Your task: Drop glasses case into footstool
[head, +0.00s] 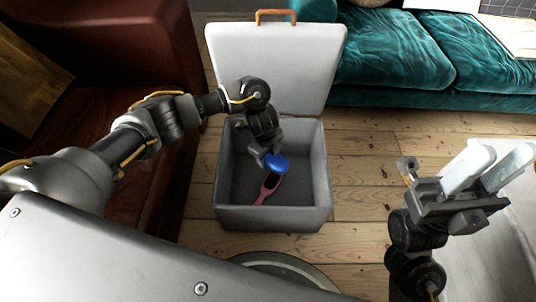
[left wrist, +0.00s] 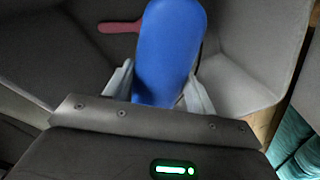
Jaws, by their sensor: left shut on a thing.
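The blue glasses case (head: 277,164) is between the fingers of my left gripper (head: 268,158). In the left wrist view the case (left wrist: 168,50) is a long rounded blue shape with a finger on each side. The footstool (head: 270,217) is a light grey box with its lid (head: 275,60) raised at the back. My left gripper and the case are over the open inside of the footstool; the exact height above its floor is hard to tell. My right gripper (head: 490,165) is at the right, its two pale fingers apart and nothing between them.
A pink-handled thing with a dark face, perhaps a brush (head: 263,194), lies inside the footstool. A reddish-brown leather seat (head: 170,130) is at the left. A teal sofa (head: 390,55) stands at the back right. Floorboards (head: 365,160) are bare right of the footstool.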

